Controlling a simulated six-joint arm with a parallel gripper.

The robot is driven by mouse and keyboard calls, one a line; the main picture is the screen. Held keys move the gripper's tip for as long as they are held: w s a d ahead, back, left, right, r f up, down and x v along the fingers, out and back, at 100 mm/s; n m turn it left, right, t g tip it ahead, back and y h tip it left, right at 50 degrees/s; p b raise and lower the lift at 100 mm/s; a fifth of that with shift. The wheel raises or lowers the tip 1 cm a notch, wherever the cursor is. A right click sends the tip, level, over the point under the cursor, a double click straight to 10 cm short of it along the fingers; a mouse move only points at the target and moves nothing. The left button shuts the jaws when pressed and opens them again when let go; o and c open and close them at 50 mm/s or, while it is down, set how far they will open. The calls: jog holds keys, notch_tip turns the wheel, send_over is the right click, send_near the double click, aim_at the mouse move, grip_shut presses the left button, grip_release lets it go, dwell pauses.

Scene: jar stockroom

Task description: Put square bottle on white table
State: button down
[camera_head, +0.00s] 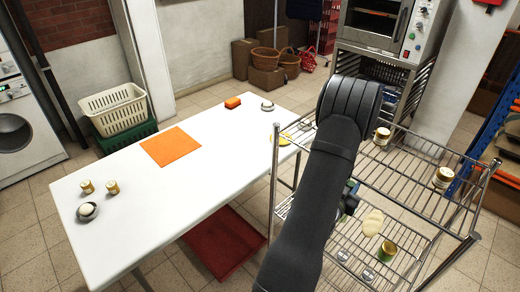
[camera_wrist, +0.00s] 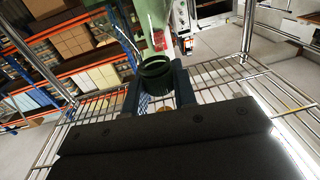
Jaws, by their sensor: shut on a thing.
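My gripper (camera_wrist: 157,82) shows in the wrist view with a finger on each side of a dark green ribbed neck or cap. It is shut on this green bottle (camera_wrist: 156,68), which I take to be the square bottle; its body shape is mostly unclear. In the head view my arm hides most of the gripper and bottle, which are at the wire rack. The white table (camera_head: 205,205) stands left of the rack, with a large bare area in its middle and front.
The wire rack (camera_head: 420,165) holds jars (camera_head: 443,177) on its upper shelf and more items below.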

jog(key=w+a+f+n+t+y, duration=0.1)
jog(key=w+a+n+y, duration=0.2)
jog(key=a, duration=0.7)
jog(key=w+a+n+t+y, duration=0.2)
jog(key=a+y, duration=0.3)
jog(key=a, duration=0.5)
jog(key=w+a+f+n+t+y, duration=0.1)
jog(key=w+a+n+y, duration=0.2)
jog(key=a, duration=0.7)
jog(key=s+a+r+n+y, duration=0.15)
jog(key=s+a+r, duration=0.35)
jog(key=a, duration=0.7)
jog(key=s+a+r+n+y, duration=0.1)
jog(key=s+a+r+y, duration=0.2)
jog(key=a+r, duration=0.55)
jog(key=s+a+r+n+y, duration=0.15)
jog(key=s+a+r, duration=0.25)
jog(key=a, duration=1)
jog(key=s+a+f, duration=0.3)
jog(key=a+f, duration=0.8)
jog(key=shift+a+f+g, duration=0.15)
jog(key=shift+a+g, duration=0.25)
jog(key=shift+f, duration=0.1)
